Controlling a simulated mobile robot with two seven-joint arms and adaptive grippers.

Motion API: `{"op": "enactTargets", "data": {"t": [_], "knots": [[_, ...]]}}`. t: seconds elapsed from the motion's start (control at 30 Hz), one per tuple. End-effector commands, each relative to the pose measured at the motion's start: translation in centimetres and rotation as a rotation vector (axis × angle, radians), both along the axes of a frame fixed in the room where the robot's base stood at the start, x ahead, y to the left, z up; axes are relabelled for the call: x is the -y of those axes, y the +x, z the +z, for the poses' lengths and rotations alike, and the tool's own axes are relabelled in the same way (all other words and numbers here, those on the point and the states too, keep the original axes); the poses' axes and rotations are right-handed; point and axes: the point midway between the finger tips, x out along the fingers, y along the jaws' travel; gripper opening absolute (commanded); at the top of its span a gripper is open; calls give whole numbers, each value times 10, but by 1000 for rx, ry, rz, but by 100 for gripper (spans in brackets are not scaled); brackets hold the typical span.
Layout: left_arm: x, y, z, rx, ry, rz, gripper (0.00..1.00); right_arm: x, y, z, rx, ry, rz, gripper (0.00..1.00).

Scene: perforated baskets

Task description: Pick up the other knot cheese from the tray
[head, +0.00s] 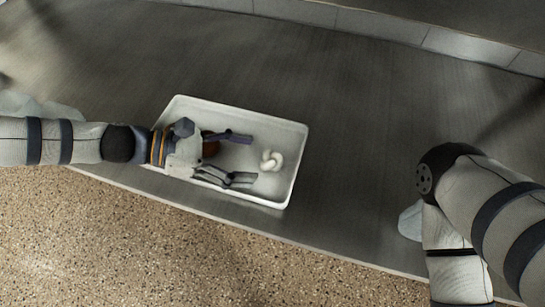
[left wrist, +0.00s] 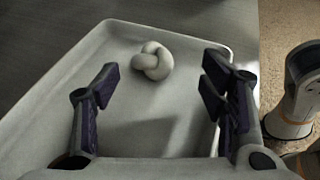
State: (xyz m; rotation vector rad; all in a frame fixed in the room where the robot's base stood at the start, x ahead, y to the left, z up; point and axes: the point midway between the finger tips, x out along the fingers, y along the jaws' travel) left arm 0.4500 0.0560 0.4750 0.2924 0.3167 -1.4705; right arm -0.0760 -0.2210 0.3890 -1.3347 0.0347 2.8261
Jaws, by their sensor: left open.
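A white knot cheese (head: 271,160) lies in the right part of the white tray (head: 292,128). In the left wrist view the knot cheese (left wrist: 153,61) lies beyond the fingertips, near the tray's far wall (left wrist: 165,29). My left gripper (head: 243,158) is open over the tray, its fingers pointing at the cheese and a little short of it. Nothing shows between its fingers (left wrist: 160,85) in the left wrist view.
The tray stands on a dark grey counter (head: 350,110) near its front edge. The counter is clear between the tray and my right arm. A pale, partly hidden thing (head: 411,221) is beside my right arm, and pale things (head: 30,105) lie behind my left arm.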

Motion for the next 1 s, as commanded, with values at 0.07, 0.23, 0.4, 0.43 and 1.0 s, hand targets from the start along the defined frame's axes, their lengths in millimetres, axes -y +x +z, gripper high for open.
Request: {"op": "enactTargets", "data": {"t": [0.07, 0.23, 0.4, 0.43, 1.0], "knots": [[15, 4, -8, -1, -2, -4, 65, 0, -2, -5, -8, 1, 1, 40], [41, 9, -18, -2, -1, -3, 65, -1, -4, -11, -17, 2, 1, 40], [46, 11, -18, 0, 0, 1, 65, -1, -4, -11, -17, 2, 1, 40], [46, 10, -18, 0, 0, 0, 65, -1, -4, -11, -17, 2, 1, 40], [46, 10, -15, 2, 0, -1, 17, -1, -3, -10, -15, 2, 1, 40]]}}
